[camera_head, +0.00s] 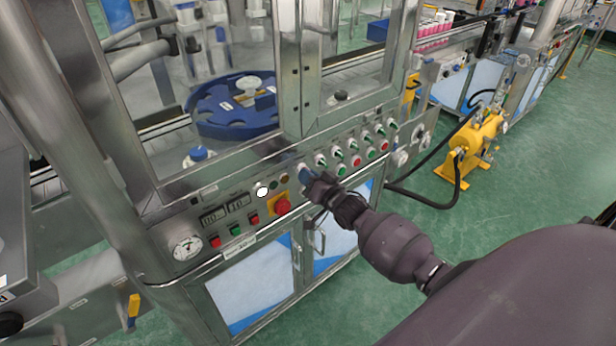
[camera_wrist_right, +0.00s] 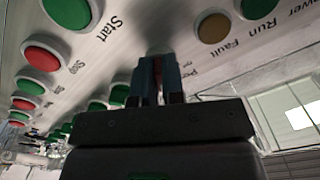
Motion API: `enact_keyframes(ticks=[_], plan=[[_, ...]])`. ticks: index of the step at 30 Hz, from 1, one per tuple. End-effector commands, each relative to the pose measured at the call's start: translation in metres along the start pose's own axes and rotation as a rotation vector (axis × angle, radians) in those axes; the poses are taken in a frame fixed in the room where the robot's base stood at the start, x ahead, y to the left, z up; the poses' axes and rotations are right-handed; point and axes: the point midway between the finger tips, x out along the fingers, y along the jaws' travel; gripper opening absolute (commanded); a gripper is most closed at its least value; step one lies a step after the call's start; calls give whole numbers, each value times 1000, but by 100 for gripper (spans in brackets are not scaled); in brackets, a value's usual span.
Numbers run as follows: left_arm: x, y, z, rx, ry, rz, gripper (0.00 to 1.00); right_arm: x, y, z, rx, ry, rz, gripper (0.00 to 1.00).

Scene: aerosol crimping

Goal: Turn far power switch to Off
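The control panel (camera_head: 262,192) runs along the front of the glazed machine. My right gripper (camera_head: 306,176) reaches its front face, between the amber and green lamps and the row of green and red controls. In the right wrist view, the two blue-grey fingers (camera_wrist_right: 160,78) are close together right at the panel. A thin reddish strip shows between them. Beside the fingers is a partly covered label starting "Po". The switch itself is hidden behind the fingers, so its position and whether it is gripped cannot be told. My left gripper is not in view.
A red emergency stop (camera_head: 282,206) on a yellow plate sits just left of my right gripper. A green Start button (camera_wrist_right: 68,12) and an amber lamp (camera_wrist_right: 213,28) flank the fingers. A yellow motor unit (camera_head: 478,140) stands on the floor to the right.

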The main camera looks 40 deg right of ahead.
Motion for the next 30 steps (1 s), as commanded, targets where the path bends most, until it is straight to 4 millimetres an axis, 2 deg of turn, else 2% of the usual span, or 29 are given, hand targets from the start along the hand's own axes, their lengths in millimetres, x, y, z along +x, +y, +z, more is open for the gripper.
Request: enact_keyframes(ticks=[8,14,30], plan=[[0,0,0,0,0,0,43,0,0,0,-17,0,0,0],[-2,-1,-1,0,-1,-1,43,0,0,-1,-94,0,0,0],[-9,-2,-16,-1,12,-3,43,0,2,-1,-565,0,0,0]])
